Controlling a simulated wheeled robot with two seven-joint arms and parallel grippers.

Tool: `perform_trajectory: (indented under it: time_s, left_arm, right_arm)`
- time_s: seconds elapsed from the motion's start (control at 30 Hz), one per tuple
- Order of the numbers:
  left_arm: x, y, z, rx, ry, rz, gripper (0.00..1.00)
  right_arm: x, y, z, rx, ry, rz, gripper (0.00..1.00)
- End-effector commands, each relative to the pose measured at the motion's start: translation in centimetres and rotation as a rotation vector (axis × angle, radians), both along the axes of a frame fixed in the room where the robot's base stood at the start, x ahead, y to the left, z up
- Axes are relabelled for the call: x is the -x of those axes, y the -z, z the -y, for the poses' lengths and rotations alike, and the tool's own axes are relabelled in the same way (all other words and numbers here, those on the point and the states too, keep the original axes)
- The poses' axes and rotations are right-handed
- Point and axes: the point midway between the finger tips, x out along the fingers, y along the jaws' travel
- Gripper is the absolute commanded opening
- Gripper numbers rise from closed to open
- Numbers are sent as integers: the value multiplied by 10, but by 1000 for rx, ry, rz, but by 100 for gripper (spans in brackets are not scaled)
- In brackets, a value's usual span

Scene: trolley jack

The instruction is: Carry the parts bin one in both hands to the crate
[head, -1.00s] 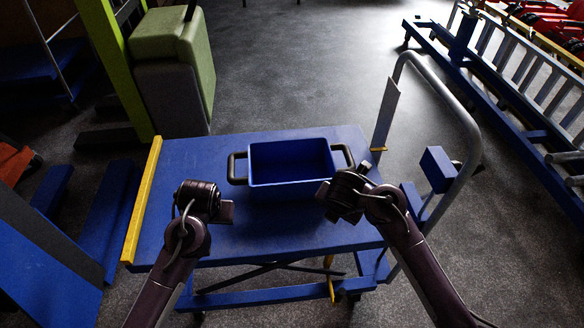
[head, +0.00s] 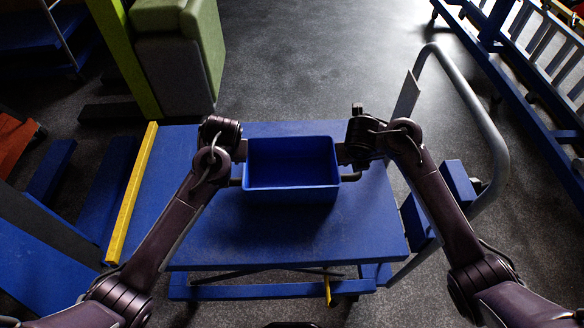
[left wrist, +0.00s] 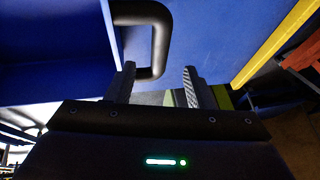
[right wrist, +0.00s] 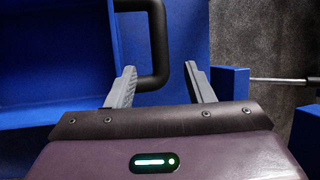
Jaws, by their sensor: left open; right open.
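The blue parts bin (head: 292,180) stands upright and looks empty on the blue trolley table (head: 220,232). It has a dark handle on each side. My left gripper (head: 238,152) is at the bin's left end. In the left wrist view its open fingers (left wrist: 160,85) straddle the outer bar of the left handle (left wrist: 160,45). My right gripper (head: 342,152) is at the bin's right end. In the right wrist view its open fingers (right wrist: 160,85) straddle the outer bar of the right handle (right wrist: 157,45). I cannot make out a crate for certain.
A yellow strip (head: 132,192) edges the table's left side. A grey tubular push handle (head: 480,110) rises at its right. A green and grey padded block (head: 180,60) stands behind left. Dark floor (head: 310,60) is clear beyond the table.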

Motion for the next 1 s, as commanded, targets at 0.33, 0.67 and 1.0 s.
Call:
perform_trajectory:
  time_s: [0.33, 0.67, 1.0]
  left_arm:
    - [-11, 28, -5, 1, -1, -3, 48]
    - [-27, 65, -14, 0, 0, -1, 48]
    - [-29, 71, -15, 1, 1, 1, 48]
  right_arm:
    - [-12, 28, 7, 3, 4, -1, 48]
    - [-28, 66, 12, -1, 3, 0, 48]
    - [-31, 71, 13, -1, 3, 1, 48]
